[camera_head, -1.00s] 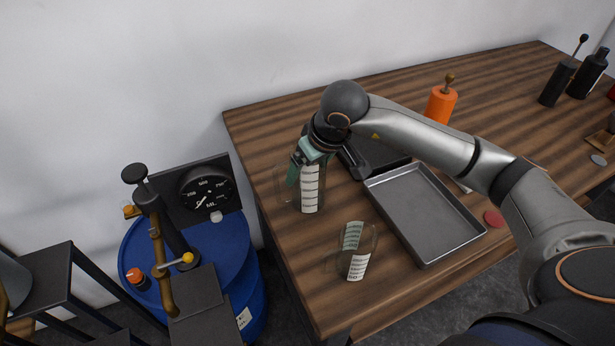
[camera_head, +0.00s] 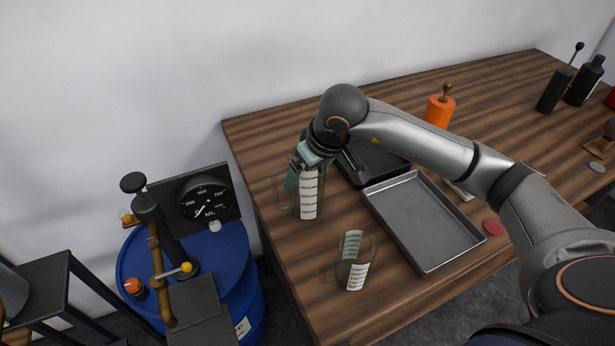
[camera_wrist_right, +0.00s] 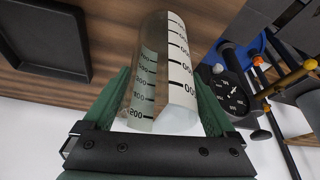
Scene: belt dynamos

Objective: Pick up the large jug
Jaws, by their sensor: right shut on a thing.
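The large jug (camera_head: 308,196) is a clear vessel with white scale strips and a handle on its left. It stands upright at the left end of the wooden table (camera_head: 270,140); I cannot tell whether its base is off the wood. My right gripper (camera_head: 296,174) is shut on it near its upper part. In the right wrist view the jug (camera_wrist_right: 165,75) lies between the two green fingers of the gripper (camera_wrist_right: 165,112). A smaller clear jug (camera_head: 355,262) with similar strips stands nearer the table's front edge. My left gripper is not in view.
A grey metal tray (camera_head: 425,220) lies right of the jugs, with a black tray (camera_head: 372,160) behind it. An orange cylinder (camera_head: 439,110) stands farther back. A blue barrel (camera_head: 240,270) with a pump and dial gauge (camera_head: 205,198) stands left of the table.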

